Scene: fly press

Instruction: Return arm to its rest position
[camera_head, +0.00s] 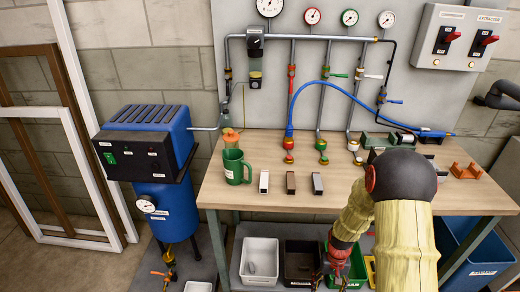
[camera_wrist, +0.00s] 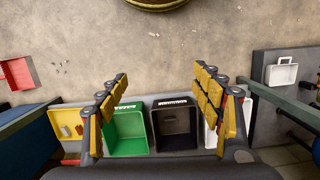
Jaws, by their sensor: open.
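My gripper (camera_wrist: 161,112) is open in the wrist view, with its yellow-padded fingers spread wide and nothing between them. It hangs over the floor in front of the bins on the lower shelf. In the head view my arm, in a pale yellow sleeve with a dark round joint, covers the right part of the workbench (camera_head: 265,199). The gripper shows there only partly, low near the green bin (camera_head: 357,262), and its fingertips are hard to make out.
A white bin (camera_head: 259,260) and a black bin (camera_head: 300,263) stand under the bench. A green mug (camera_head: 235,167) and three small blocks (camera_head: 291,183) are on top. A blue compressor (camera_head: 150,150) stands left. The floor (camera_wrist: 130,55) beyond the bins looks mostly clear.

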